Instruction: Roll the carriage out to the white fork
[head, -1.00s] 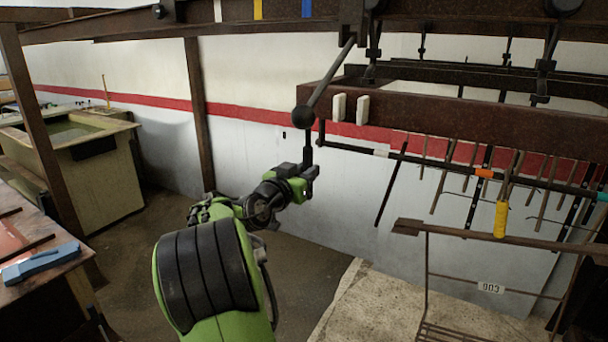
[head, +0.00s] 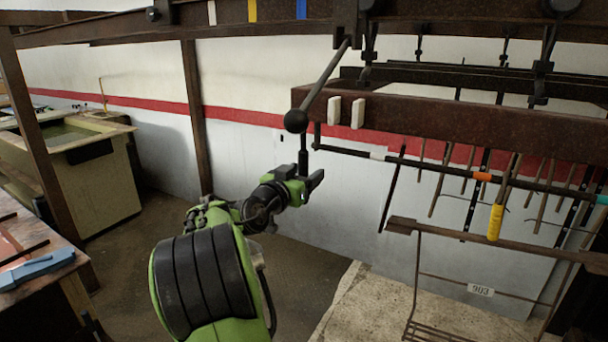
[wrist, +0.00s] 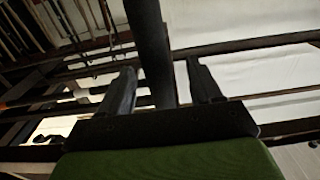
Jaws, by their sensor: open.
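The carriage is a dark brown frame with a thick front beam (head: 430,122), hanging below the overhead rail. Two white upright blocks (head: 336,110) stand on the beam's left end. A slanted lever with a black ball (head: 296,121) hangs from the rail just left of them. White, yellow and blue bands mark the rail, the white band (head: 212,12) farthest left; I cannot tell a fork shape there. My gripper (head: 308,172) is open, just below the ball. In the wrist view, a thick dark bar (wrist: 150,45) shows between the open fingers (wrist: 160,88); contact is unclear.
Several dark rods hang under the carriage, with a yellow grip (head: 495,222) at right. A low rack labelled 903 (head: 480,290) stands below. A tank (head: 85,180) and a bench with a blue tool (head: 35,268) are at left. Floor between is clear.

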